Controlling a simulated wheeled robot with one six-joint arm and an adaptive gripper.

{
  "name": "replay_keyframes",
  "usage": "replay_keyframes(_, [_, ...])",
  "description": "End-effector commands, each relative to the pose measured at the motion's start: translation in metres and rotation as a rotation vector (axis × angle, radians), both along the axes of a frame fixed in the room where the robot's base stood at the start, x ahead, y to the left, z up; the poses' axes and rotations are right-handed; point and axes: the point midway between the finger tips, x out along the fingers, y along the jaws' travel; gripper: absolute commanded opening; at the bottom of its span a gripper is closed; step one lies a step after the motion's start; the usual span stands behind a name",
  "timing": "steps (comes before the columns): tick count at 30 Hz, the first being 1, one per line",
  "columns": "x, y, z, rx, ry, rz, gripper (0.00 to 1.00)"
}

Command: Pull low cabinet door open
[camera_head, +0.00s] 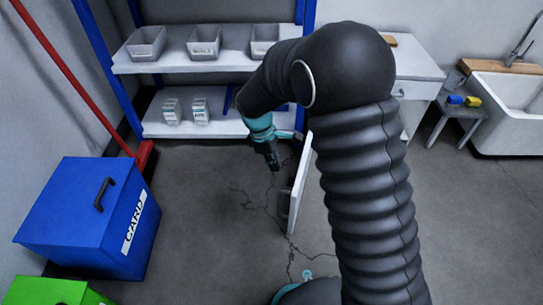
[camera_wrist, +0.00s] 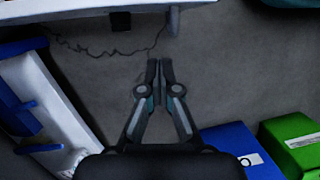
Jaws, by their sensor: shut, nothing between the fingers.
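The low cabinet door (camera_head: 301,182) is a white panel standing out into the room, swung open, seen nearly edge-on in the head view. A dark handle (camera_head: 284,202) is on its left face. Its hinge side and most of the white cabinet (camera_head: 417,64) are hidden behind my arm. In the wrist view the door (camera_wrist: 75,10) crosses the top, with the dark handle (camera_wrist: 121,20) on it. My gripper (camera_head: 273,164) is left of the door, apart from it and from the handle. Its fingers (camera_wrist: 159,68) are shut and empty, over bare floor.
A blue-framed shelf (camera_head: 190,64) with grey bins stands at the back. A blue box (camera_head: 75,218), a green box (camera_head: 50,292) and a red broom (camera_head: 143,157) are on the left. A sink (camera_head: 508,105) is at the right. Floor between door and blue box is clear.

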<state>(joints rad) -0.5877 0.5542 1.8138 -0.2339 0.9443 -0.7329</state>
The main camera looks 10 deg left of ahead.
Motion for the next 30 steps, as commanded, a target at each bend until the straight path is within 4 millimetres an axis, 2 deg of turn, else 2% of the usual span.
replay_keyframes(1, [-0.001,-0.003,-0.012,-0.002,0.002,0.000,0.00])
replay_keyframes(6, [-0.001,-0.010,-0.041,-0.002,0.001,-0.001,0.00])
replay_keyframes(9, [-0.002,-0.028,-0.036,0.000,-0.001,-0.003,0.00])
replay_keyframes(15, [-0.004,-0.045,-0.035,0.001,-0.002,-0.002,0.00])
replay_keyframes(30, [-0.007,-0.049,-0.034,0.000,0.000,0.016,0.00])
